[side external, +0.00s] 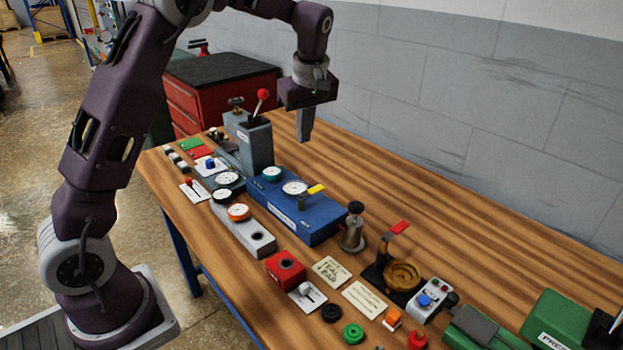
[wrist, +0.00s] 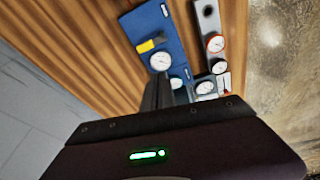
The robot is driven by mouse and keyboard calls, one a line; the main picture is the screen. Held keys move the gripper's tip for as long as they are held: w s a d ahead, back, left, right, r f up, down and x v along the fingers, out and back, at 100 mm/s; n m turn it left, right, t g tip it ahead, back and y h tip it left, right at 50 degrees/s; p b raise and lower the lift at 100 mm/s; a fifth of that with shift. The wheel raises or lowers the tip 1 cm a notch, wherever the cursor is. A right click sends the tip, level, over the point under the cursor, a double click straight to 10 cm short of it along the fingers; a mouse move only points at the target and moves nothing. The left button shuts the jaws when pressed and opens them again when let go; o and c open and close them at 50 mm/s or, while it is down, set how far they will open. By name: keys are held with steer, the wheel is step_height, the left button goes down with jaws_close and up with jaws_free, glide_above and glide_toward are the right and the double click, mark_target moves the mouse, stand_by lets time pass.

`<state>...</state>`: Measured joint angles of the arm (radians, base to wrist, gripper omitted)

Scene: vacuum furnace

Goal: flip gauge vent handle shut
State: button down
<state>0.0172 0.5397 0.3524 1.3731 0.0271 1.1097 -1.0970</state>
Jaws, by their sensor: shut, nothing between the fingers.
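A blue box (side external: 305,217) stands on the wooden bench with a white-faced gauge (side external: 294,188) and a smaller teal-rimmed gauge (side external: 271,173) on top. A yellow handle (side external: 316,189) sits at its right side, next to the white gauge; I take it as the gauge vent handle. In the wrist view the yellow handle (wrist: 150,45) lies just above and left of the gauge (wrist: 160,62). My gripper (side external: 304,139) is shut and empty, pointing down above and behind the blue box, apart from the handle. The shut fingers (wrist: 157,88) partly cover the view below the gauge.
A grey block with a red-knobbed lever (side external: 262,95) stands left of my gripper. A grey box with an orange-rimmed gauge (side external: 238,212) lies in front of the blue box. A metal cylinder with a black knob (side external: 354,222) stands to the right. The bench behind the blue box is clear.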

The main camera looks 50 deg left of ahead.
mark_target(311, 193)
steer(key=w+a+f+n+g+y, duration=0.1)
steer(key=w+a+f+n, duration=0.1)
steer(key=w+a+f, duration=0.1)
step_height(311, 193, down, 3)
steer(key=shift+w+r, duration=0.1)
steer(key=shift+w, duration=0.4)
steer(key=x, duration=1)
steer(key=d, duration=0.3)
steer(key=shift+d, duration=0.45)
